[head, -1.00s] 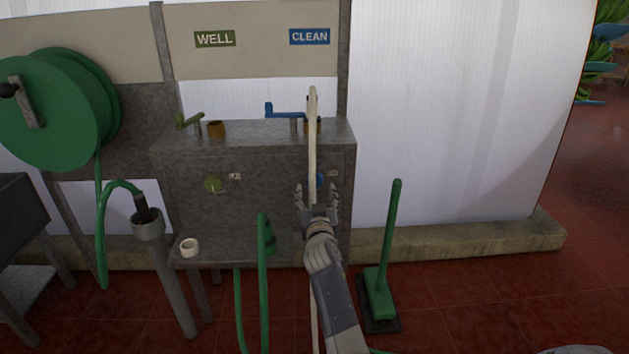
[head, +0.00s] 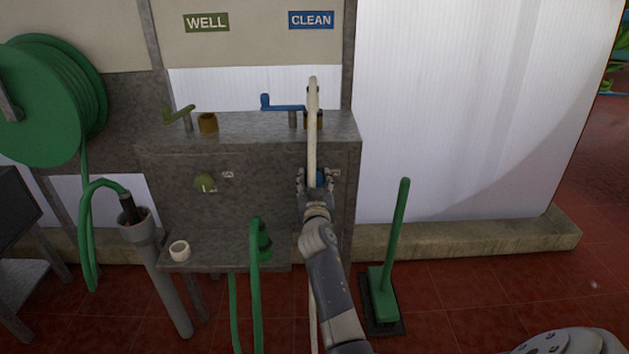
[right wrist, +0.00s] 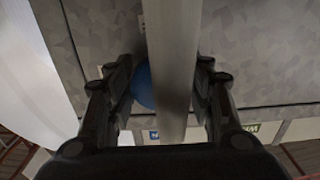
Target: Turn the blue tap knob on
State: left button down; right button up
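The blue knob (head: 321,179) is on the front face of the grey stone block, below the CLEAN sign. It is partly hidden by a pale hose (head: 312,130) hanging down in front of it. My right gripper (head: 316,182) is at the knob. In the right wrist view, its open fingers (right wrist: 160,78) stand on either side of the pale hose and the blue knob (right wrist: 143,86). The left finger is close to the knob's edge; I cannot tell whether it touches. My left gripper is not in view.
A blue lever (head: 283,106) and an olive lever (head: 179,114) stand on the grey block (head: 270,215). An olive knob (head: 205,182) is further left. A green hose (head: 254,280) hangs in front. A green long-handled tool (head: 393,250) stands to the right.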

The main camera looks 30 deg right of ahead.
jog(key=c, duration=0.4)
